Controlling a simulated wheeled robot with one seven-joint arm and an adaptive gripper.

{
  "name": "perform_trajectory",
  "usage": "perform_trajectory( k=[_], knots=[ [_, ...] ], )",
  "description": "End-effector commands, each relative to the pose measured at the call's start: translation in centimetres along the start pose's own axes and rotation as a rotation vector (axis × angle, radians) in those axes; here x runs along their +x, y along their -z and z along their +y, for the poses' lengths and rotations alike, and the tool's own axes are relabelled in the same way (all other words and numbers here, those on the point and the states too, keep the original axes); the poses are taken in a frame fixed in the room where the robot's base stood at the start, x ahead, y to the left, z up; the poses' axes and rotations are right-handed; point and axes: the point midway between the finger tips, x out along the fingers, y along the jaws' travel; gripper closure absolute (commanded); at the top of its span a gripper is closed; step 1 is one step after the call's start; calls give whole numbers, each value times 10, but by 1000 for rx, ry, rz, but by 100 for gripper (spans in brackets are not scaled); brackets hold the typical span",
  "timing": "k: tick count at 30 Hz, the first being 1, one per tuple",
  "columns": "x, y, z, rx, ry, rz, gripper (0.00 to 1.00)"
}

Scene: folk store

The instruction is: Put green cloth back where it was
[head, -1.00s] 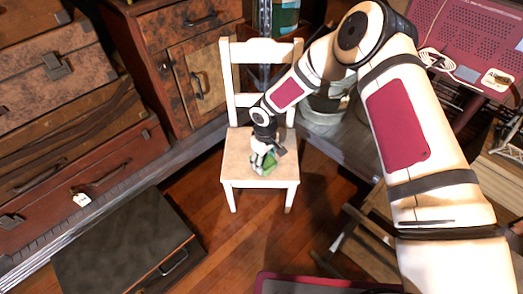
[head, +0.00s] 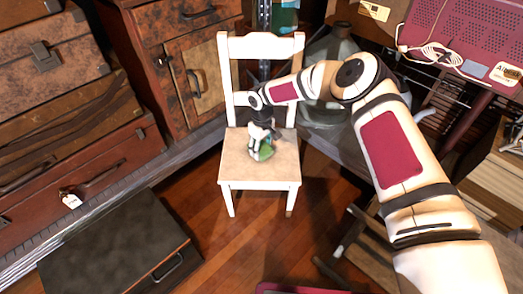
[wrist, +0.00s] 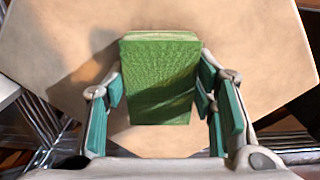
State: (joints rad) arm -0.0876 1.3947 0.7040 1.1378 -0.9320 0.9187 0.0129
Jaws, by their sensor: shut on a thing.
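The green cloth (wrist: 160,80) looks like a flat, thick, textured green block in the wrist view. My gripper (wrist: 160,92) is shut on it, with teal finger pads at its left and right sides. In the head view the green cloth (head: 265,153) shows partly below my gripper (head: 262,146), over the seat of the white chair (head: 232,172). A shadow falls on the seat beside the cloth. I cannot tell whether the cloth touches the seat.
The chair's backrest (head: 260,47) rises behind my gripper. Stacked suitcases (head: 70,160) and a wooden cabinet (head: 190,60) stand to the left. A dark case (head: 115,245) lies on the floor at the lower left. Bare seat surrounds the cloth.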

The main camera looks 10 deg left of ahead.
Motion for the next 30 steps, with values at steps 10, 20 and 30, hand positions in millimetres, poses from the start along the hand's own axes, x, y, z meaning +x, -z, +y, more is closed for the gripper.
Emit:
perform_trajectory(
  k=[10, 20, 30],
  knots=[
    [2, 1, 0, 0, -1, 2, 71],
    [2, 1, 0, 0, -1, 2, 29],
    [-24, 1, 0, -2, -3, 3, 29]
  ],
)
